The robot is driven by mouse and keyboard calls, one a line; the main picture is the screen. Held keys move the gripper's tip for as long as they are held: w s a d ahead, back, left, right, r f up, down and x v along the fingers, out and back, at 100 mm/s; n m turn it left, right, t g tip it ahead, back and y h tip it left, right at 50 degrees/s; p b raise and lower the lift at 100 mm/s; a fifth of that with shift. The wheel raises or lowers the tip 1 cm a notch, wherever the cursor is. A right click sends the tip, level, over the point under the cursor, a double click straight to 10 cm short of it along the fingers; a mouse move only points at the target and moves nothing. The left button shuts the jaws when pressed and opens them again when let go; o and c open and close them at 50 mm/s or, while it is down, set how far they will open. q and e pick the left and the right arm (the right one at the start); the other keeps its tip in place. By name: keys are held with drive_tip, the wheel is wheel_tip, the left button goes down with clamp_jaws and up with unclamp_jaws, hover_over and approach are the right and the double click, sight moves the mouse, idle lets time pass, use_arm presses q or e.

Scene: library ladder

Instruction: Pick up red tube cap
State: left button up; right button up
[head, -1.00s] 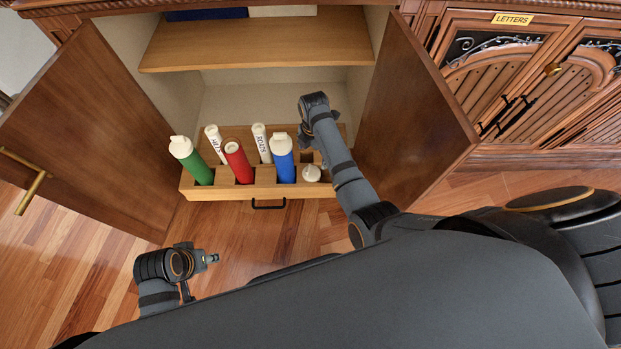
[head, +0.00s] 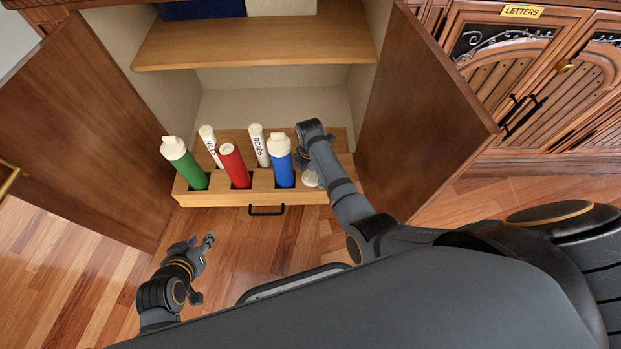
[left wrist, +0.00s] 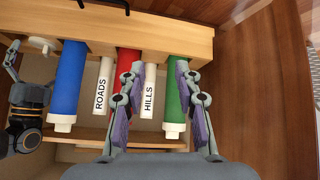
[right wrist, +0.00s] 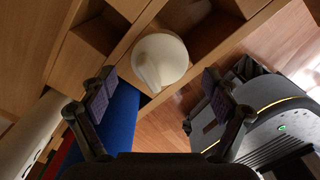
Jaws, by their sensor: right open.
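A white cap (head: 310,179) sits at the right end of the drawer rack, partly behind my right arm in the head view. In the right wrist view the cap (right wrist: 160,61) lies between and beyond the open fingers of my right gripper (right wrist: 157,85), with no finger seen touching it. The red tube (head: 236,168) stands in the rack, and no large white cap like those on its neighbours shows on it. It also shows in the left wrist view (left wrist: 128,62). My left gripper (head: 203,241) is open and empty, in front of the drawer.
The wooden drawer rack (head: 225,198) also holds a green tube (head: 187,168), a blue tube (head: 282,165) and white tubes marked HILLS (head: 211,147) and ROADS (head: 260,147). Open cabinet doors flank it left (head: 85,130) and right (head: 425,110). A shelf (head: 250,48) is above.

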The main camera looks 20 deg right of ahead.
drive_tip(key=shift+f, duration=0.35)
drive_tip(key=c, duration=0.9)
use_arm(q)
drive_tip(key=shift+w+a+r+t, duration=0.1)
drive_tip(key=shift+w+r+t, duration=0.7)
drive_tip(key=shift+w+r, duration=0.35)
drive_tip(key=shift+f, duration=0.15)
